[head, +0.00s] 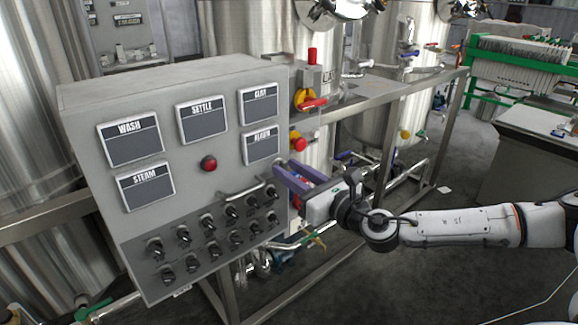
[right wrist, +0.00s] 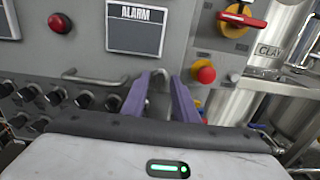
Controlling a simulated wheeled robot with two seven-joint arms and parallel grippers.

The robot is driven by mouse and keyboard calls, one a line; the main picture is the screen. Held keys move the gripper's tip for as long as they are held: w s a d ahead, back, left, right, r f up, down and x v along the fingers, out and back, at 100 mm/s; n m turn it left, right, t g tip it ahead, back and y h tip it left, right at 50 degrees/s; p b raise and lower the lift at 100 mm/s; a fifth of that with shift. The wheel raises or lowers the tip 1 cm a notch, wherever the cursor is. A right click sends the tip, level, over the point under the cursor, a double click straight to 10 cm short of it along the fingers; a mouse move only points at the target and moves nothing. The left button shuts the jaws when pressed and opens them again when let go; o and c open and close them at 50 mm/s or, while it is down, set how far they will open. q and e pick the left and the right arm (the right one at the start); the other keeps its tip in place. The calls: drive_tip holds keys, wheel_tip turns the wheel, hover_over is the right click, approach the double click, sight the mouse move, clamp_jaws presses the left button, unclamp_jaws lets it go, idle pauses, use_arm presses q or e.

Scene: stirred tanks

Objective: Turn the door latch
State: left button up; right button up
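The grey control cabinet (head: 95,235) stands at the left of the head view, with its front panel facing me. A small grey metal piece, which looks like the door latch (right wrist: 161,82), sits near the panel's right edge in the right wrist view. My right gripper (head: 283,175) has its two purple fingers apart, tips close to that edge. In the right wrist view the gripper (right wrist: 162,88) has the metal piece between or just beyond its fingertips. I cannot tell whether they touch it. My left gripper is not in view.
A bar handle (right wrist: 95,79) and several black knobs are left of my fingers. A red button (right wrist: 206,75) and a red-and-yellow rotary switch (head: 308,99) are to the right. Steel tanks and a pipe frame (head: 440,120) stand behind.

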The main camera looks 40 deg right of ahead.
drive_tip(key=shift+w, duration=0.4)
clamp_jaws()
